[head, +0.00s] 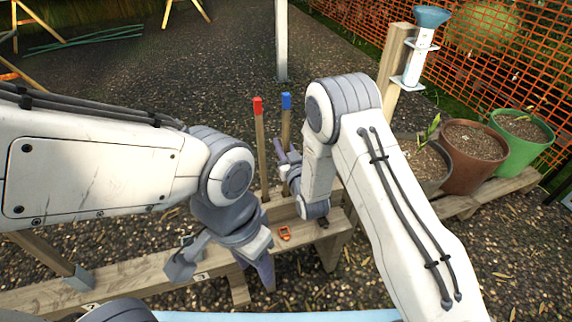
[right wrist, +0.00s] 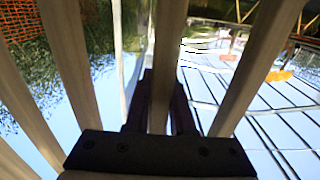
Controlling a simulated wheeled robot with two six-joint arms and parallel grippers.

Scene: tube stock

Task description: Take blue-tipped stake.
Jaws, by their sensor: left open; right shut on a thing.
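The blue-tipped stake (head: 286,128) stands upright in the middle of the head view, its blue top showing above my right gripper. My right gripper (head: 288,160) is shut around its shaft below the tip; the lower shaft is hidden. In the right wrist view a wooden shaft (right wrist: 161,75) runs between the two dark fingers. A red-tipped stake (head: 260,150) stands upright just left of the blue-tipped one, apart from it. My left gripper (head: 222,270) is open and empty, low over the wooden beam, in front and to the left of the stakes.
The wooden beam (head: 135,275) crosses the front, with a small orange item (head: 284,233) on it. Plant pots (head: 474,155) and a blue-topped gauge (head: 420,50) on a post stand at the right, before an orange mesh fence (head: 490,50). Open gravel (head: 200,75) lies behind.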

